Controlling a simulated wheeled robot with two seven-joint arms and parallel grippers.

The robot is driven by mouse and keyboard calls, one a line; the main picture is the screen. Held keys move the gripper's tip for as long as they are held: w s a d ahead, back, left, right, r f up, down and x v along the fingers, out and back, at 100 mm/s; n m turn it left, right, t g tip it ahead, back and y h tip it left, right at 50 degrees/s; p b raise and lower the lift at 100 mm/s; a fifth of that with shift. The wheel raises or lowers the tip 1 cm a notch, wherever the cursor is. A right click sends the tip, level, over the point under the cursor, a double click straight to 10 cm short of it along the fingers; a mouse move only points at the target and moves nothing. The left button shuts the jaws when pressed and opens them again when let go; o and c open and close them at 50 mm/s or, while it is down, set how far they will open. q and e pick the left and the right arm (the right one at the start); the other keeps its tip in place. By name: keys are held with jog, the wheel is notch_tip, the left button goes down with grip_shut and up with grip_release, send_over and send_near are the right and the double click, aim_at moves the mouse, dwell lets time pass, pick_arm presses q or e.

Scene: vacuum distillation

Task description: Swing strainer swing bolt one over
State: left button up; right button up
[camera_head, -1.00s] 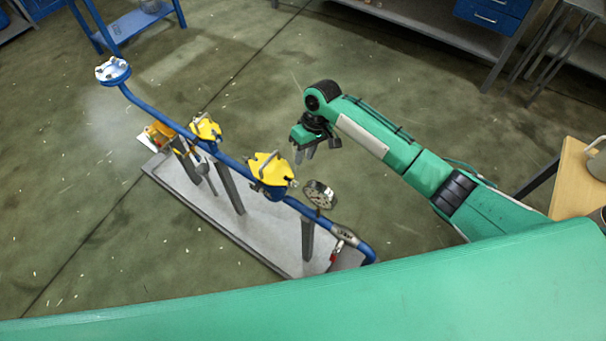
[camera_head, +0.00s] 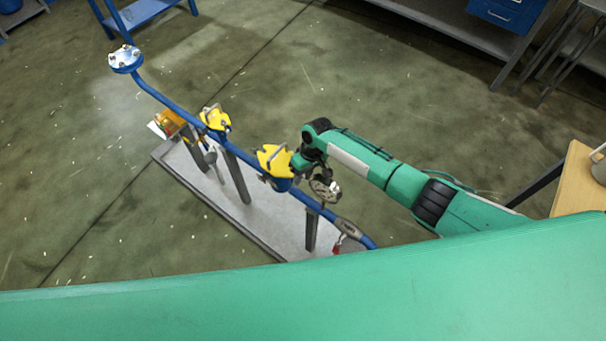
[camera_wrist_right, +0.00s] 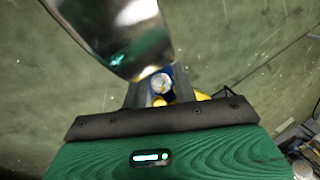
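The strainer with its yellow cover (camera_head: 273,160) sits on the blue pipe in the middle of the head view. My right gripper (camera_head: 298,166) is right beside the cover's right edge; its fingertips are mostly hidden there. In the right wrist view two grey fingers (camera_wrist_right: 160,88) stand apart at the gripper's front. A round silvery bolt or nut end (camera_wrist_right: 161,82) shows between them, with blue behind it. Whether the fingers touch it I cannot tell. A bit of yellow (camera_wrist_right: 202,96) shows beside them. The swing bolts are too small to tell apart. My left gripper is not in view.
A round gauge (camera_head: 325,189) stands on the pipe just below my right gripper. A second yellow-topped fitting (camera_head: 214,119) and a blue flange (camera_head: 125,58) are farther left. The grey base plate (camera_head: 262,222) lies below. A large shiny metal surface (camera_wrist_right: 120,35) is close to the wrist camera.

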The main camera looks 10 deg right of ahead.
jog(key=shift+f, duration=0.25)
grip_shut()
jog(key=shift+w+a+r+g+h, duration=0.2)
jog(key=shift+r+g+h, duration=0.1)
jog(key=shift+g+h, duration=0.15)
grip_release()
jog(key=shift+r, duration=0.1)
jog(key=b+v, duration=0.3)
jog(key=v, duration=1)
jog(key=shift+w+r, duration=0.15)
jog(key=shift+r, duration=0.15)
